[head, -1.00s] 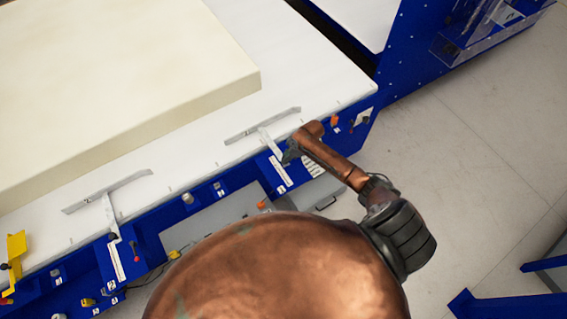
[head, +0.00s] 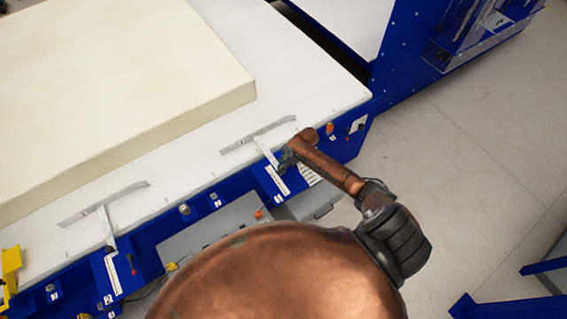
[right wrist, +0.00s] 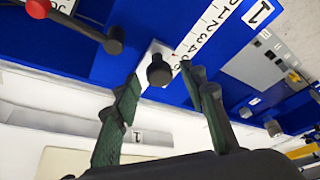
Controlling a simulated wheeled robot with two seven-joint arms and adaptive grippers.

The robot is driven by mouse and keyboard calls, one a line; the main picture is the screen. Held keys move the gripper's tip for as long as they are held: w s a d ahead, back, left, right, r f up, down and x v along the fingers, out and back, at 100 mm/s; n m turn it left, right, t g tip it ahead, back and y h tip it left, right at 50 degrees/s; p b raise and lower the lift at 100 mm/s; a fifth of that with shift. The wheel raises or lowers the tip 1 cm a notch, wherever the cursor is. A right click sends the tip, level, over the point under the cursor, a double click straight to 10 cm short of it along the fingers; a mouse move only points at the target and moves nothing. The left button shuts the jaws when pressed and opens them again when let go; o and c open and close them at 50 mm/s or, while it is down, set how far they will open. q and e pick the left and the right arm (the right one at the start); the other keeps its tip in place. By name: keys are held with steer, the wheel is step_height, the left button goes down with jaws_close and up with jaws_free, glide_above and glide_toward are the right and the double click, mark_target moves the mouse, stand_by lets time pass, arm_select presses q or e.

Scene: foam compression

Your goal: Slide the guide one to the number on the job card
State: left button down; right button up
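Guide one (head: 258,135) is a pale T-shaped bar on the white table, with its stem running to a white scale on the blue front rail. In the right wrist view its long bar bears a label 1 (right wrist: 138,135). A dark round knob (right wrist: 159,70) sits on its stem end beside the numbered scale (right wrist: 205,35). My right gripper (right wrist: 163,98) is open, its two green-grey fingers on either side of the knob, with gaps visible. In the head view the right gripper (head: 285,160) is at the stem's near end. My left gripper is not in view.
A second T-shaped guide (head: 105,205) lies to the left. A cream foam block (head: 120,80) covers the table behind. A printed sheet (head: 309,173) is near the right gripper; its text is unreadable. A red-ended lever (right wrist: 75,20) is close by in the wrist view.

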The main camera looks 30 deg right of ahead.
steer(key=v, duration=1.1)
steer(key=shift+r, duration=0.35)
steer(key=shift+s+d, duration=0.1)
